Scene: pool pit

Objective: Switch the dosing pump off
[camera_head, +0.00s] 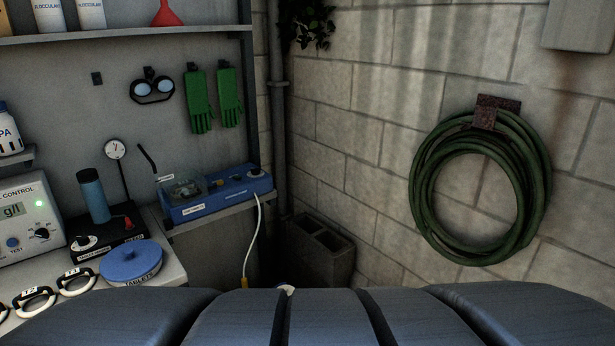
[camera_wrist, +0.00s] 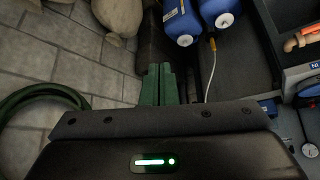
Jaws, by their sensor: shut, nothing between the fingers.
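A blue unit (camera_head: 215,192), which looks like the dosing pump, sits on the shelf right of the bench in the head view. It has a clear cover over its left part, small controls on top and a dark round part at its right end. A white tube (camera_head: 257,228) hangs from it. Its switch position is too small to tell. My gripper (camera_wrist: 157,70) shows only in the wrist view, with its dark green fingers together and empty above the floor area.
A control box (camera_head: 25,220), a blue tablets lid (camera_head: 131,262) and a small gauge (camera_head: 115,149) are on the left. Green gloves (camera_head: 200,100) hang above the pump. A hose coil (camera_head: 535,190) hangs right. Blue canisters (camera_wrist: 183,20) stand low, beyond my fingers.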

